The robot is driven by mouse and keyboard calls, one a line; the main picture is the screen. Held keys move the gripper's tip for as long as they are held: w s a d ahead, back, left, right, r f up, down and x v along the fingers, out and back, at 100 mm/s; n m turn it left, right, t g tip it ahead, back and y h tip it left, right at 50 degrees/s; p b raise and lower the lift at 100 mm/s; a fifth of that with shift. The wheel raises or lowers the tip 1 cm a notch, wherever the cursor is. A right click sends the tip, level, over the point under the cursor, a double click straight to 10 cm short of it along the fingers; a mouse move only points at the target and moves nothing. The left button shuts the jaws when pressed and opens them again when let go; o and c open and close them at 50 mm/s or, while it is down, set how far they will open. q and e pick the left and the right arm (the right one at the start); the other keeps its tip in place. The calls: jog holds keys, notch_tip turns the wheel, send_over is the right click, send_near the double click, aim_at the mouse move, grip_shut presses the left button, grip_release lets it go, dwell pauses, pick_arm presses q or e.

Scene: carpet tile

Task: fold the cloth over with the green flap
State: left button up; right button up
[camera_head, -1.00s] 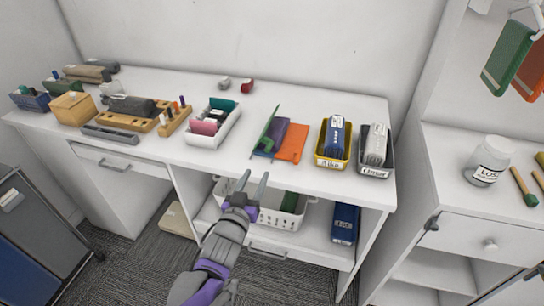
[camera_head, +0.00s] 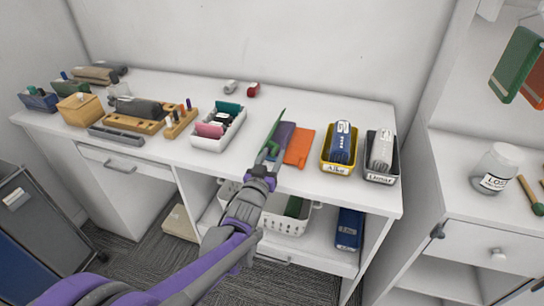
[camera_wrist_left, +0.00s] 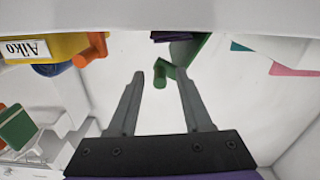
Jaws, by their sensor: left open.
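The cloth lies near the front edge of the white desk, with a purple middle (camera_head: 287,134) and an orange part (camera_head: 299,147) to its right. Its green flap (camera_head: 273,134) stands raised on the left side. In the left wrist view the green flap (camera_wrist_left: 186,50) shows just beyond the fingertips, around the gap between them. My left gripper (camera_head: 270,160) is open at the front of the cloth, partly covering the flap's lower end. The wrist view shows its two fingers (camera_wrist_left: 159,75) apart, with nothing clearly held. My right gripper is not in view.
A yellow bin (camera_head: 338,168) labelled Aiko and a dark grey bin (camera_head: 381,178) stand right of the cloth. A white tray (camera_head: 208,142) stands to its left. A white basket (camera_head: 288,224) sits on the shelf below. The desk behind the cloth is mostly clear.

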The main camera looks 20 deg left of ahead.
pick_arm(q)
jog(key=shift+c, duration=0.3)
grip_shut()
dwell(1.1)
